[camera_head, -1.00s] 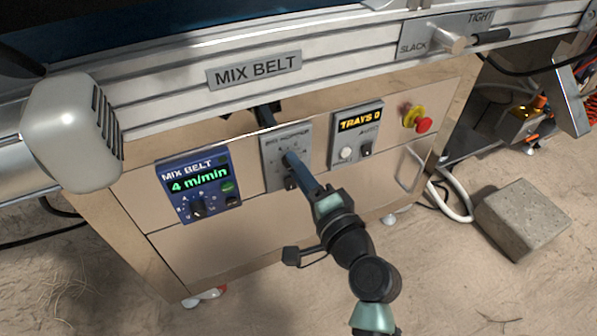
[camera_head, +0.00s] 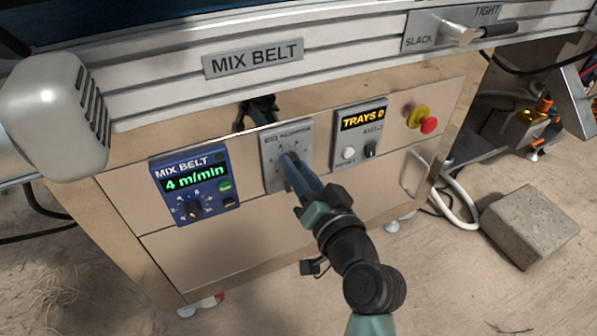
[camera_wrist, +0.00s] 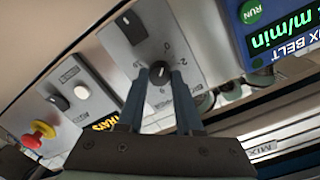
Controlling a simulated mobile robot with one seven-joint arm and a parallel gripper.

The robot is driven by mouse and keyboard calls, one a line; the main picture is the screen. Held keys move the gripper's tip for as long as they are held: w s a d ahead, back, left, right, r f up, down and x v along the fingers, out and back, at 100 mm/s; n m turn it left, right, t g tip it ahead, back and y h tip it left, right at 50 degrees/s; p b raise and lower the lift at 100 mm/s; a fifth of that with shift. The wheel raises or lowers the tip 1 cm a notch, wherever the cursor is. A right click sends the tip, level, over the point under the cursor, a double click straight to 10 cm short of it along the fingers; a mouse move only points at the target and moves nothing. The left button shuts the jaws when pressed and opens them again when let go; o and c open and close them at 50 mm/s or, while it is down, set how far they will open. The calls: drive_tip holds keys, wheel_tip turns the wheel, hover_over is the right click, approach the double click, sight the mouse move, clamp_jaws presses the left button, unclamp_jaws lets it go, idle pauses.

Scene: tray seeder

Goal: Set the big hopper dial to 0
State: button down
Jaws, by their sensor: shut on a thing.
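The grey big hopper panel (camera_head: 270,163) is on the front of the machine in the head view, between the mix belt display and the trays panel. My gripper (camera_head: 289,161) reaches up to it and hides its dial there. In the wrist view the dark round dial (camera_wrist: 160,74) sits between the two fingertips of my gripper (camera_wrist: 160,80), which are shut on it. A pale pointer mark shows on the dial. Numbers are printed around it on the panel (camera_wrist: 150,50), partly covered by the fingers, so the exact setting is hard to read.
The blue mix belt panel (camera_head: 170,200) with its own knob is close on the left. The trays panel (camera_head: 355,135) and a red stop button (camera_head: 429,125) are on the right. The conveyor rail (camera_head: 330,62) runs above. A concrete block (camera_head: 530,225) lies on the floor.

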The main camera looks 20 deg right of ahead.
drive_tip(key=shift+n, duration=0.3)
idle(0.4)
drive_tip(key=c, duration=0.6)
unclamp_jaws()
drive_tip(key=shift+o, duration=0.2)
drive_tip(key=s+p, duration=0.3)
drive_tip(key=s, duration=1)
drive_tip(key=shift+r, duration=0.4)
drive_tip(key=shift+d, duration=0.1)
